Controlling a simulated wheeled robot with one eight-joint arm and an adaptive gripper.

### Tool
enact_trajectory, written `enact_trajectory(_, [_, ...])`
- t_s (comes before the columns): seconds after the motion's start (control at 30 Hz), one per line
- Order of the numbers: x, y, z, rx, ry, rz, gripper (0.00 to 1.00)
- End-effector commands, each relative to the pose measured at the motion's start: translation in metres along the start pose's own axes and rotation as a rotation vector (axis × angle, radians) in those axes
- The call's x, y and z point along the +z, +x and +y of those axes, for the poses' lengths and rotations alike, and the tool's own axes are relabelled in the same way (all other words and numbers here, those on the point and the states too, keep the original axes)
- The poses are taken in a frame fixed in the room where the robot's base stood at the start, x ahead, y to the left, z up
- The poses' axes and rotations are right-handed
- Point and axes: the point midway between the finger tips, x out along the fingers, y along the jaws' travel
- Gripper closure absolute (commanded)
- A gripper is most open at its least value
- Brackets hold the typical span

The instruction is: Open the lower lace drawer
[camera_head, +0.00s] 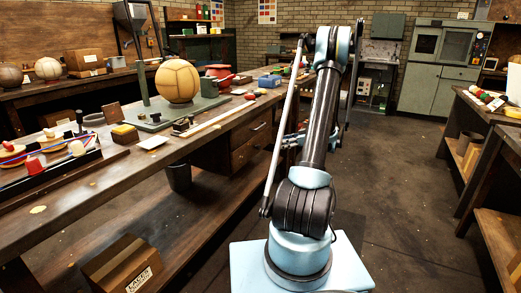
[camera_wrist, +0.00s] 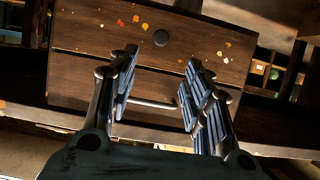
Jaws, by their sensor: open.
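In the wrist view, one wooden front (camera_wrist: 205,35) has a round dark knob and paint spots. Another front (camera_wrist: 75,75) lies below it in the picture, with a metal bar handle (camera_wrist: 150,104). I cannot tell which of these is the lower lace drawer. My gripper (camera_wrist: 157,75) is open, its fingers apart on either side of the bar handle. Contact is not clear.
The bench top (camera_head: 65,205) carries a ball (camera_head: 178,81) on a green stand and many small tools. A dark bin (camera_head: 179,176) and a cardboard box (camera_head: 122,264) are under the bench. Open floor (camera_head: 405,180) lies to the right of my arm.

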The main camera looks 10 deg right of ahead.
Motion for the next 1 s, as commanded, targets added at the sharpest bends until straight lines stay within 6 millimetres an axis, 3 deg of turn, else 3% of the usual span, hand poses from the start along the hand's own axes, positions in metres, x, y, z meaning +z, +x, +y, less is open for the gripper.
enact_trajectory(0.7, [0.0,0.125,-0.001,-0.002,0.0,-0.001,0.55])
enact_trajectory(1.0, [0.0,0.153,0.0,0.0,0.0,-0.001,0.55])
